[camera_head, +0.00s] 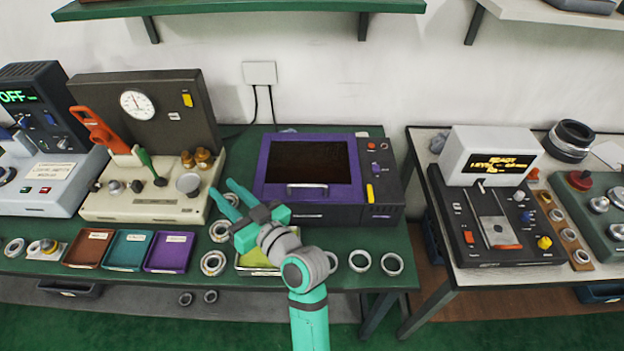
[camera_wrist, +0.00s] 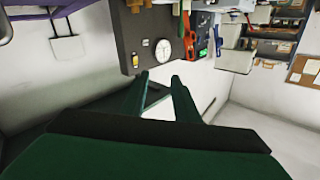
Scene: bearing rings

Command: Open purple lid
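The purple lid (camera_head: 258,172) is a purple frame around a dark window with a light bar handle (camera_head: 307,187) along its lower edge. It sits shut on the front of a dark machine at the back middle of the green table. My gripper (camera_head: 220,187) is left of the lid and in front of it, fingers pointing left and away from the handle. The gripper (camera_wrist: 160,80) is open and empty in the wrist view, with a gap between its fingers. A purple edge (camera_wrist: 25,40) shows at that view's upper left, probably the machine's.
A beige gauge machine (camera_head: 135,205) stands left of the purple-framed machine. Small brown, teal and purple trays (camera_head: 168,253) and several metal rings (camera_head: 360,260) lie along the table's front. A second table with a white display box (camera_head: 455,150) stands right, across a gap.

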